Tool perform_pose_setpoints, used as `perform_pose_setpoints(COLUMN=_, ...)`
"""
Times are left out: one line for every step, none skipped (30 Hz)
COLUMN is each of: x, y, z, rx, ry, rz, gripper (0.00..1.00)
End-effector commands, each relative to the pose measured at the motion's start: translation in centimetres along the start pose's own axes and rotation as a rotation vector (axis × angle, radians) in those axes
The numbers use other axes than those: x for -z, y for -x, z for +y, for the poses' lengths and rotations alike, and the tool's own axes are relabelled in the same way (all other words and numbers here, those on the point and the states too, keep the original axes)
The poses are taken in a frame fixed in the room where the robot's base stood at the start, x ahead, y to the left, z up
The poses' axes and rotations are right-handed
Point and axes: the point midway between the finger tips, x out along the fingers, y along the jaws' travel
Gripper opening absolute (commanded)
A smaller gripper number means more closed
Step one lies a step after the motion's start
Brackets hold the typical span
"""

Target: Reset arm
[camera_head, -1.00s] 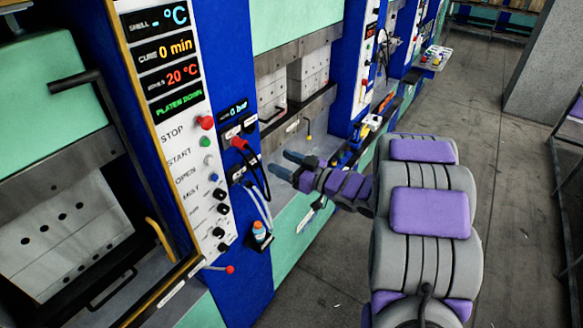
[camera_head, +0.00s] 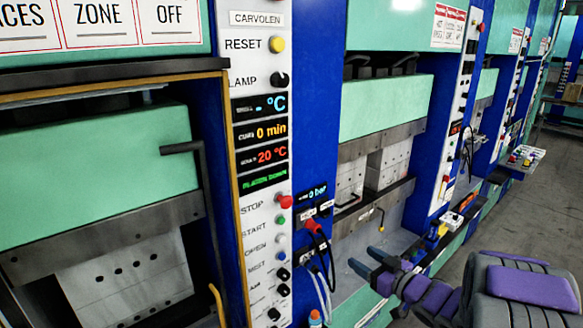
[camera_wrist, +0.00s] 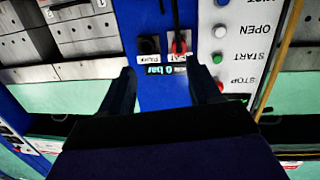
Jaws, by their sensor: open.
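My gripper (camera_head: 367,266) is in the head view at the lower right, its two dark fingers apart and pointing left toward the blue press column. It is empty. My purple and grey arm reaches in from the lower right corner. In the wrist view, which looks upside down, the open fingers of my gripper (camera_wrist: 168,85) stand on either side of a small bar display (camera_wrist: 167,69) on the blue column. A red knob (camera_wrist: 179,46) and a black knob (camera_wrist: 148,46) show beyond the fingertips. I cannot see either finger touching anything.
The control panel (camera_head: 262,190) with displays, a red stop button (camera_head: 284,201) and a yellow reset button (camera_head: 277,44) stands left of my gripper. A green-fronted press (camera_head: 100,185) is at the left, with more presses at the right. Open floor (camera_head: 545,210) lies at the right.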

Motion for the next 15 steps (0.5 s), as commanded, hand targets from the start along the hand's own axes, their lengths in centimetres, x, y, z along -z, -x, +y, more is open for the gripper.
perform_pose_setpoints(x=-0.7, y=-0.3, z=0.4, rx=-0.043, ry=0.03, rz=-0.043, gripper=0.63)
perform_pose_setpoints(x=-1.1, y=-0.3, z=0.8, rx=-0.077, ry=0.047, rz=-0.078, gripper=0.63)
perform_pose_setpoints(x=-1.7, y=-0.2, z=1.4, rx=-0.125, ry=0.063, rz=-0.127, gripper=0.63)
perform_pose_setpoints(x=-2.1, y=-0.1, z=1.8, rx=-0.16, ry=0.075, rz=-0.162, gripper=0.63)
perform_pose_setpoints(x=-2.4, y=0.2, z=2.2, rx=-0.196, ry=0.086, rz=-0.196, gripper=0.63)
perform_pose_setpoints(x=-2.9, y=0.6, z=2.7, rx=-0.243, ry=0.095, rz=-0.245, gripper=0.63)
perform_pose_setpoints(x=-3.3, y=1.0, z=3.0, rx=-0.277, ry=0.099, rz=-0.281, gripper=0.63)
perform_pose_setpoints(x=-3.6, y=1.4, z=3.2, rx=-0.309, ry=0.103, rz=-0.314, gripper=0.63)
perform_pose_setpoints(x=-4.1, y=2.1, z=3.4, rx=-0.352, ry=0.104, rz=-0.36, gripper=0.63)
perform_pose_setpoints(x=-4.6, y=2.7, z=3.5, rx=-0.384, ry=0.101, rz=-0.398, gripper=0.63)
perform_pose_setpoints(x=-5.0, y=3.3, z=3.5, rx=-0.412, ry=0.098, rz=-0.432, gripper=0.63)
perform_pose_setpoints(x=-5.5, y=4.2, z=3.5, rx=-0.45, ry=0.091, rz=-0.477, gripper=0.63)
perform_pose_setpoints(x=-5.9, y=4.9, z=3.3, rx=-0.477, ry=0.083, rz=-0.513, gripper=0.63)
perform_pose_setpoints(x=-6.3, y=5.6, z=3.1, rx=-0.502, ry=0.074, rz=-0.548, gripper=0.63)
perform_pose_setpoints(x=-7.0, y=6.6, z=2.7, rx=-0.532, ry=0.059, rz=-0.595, gripper=0.63)
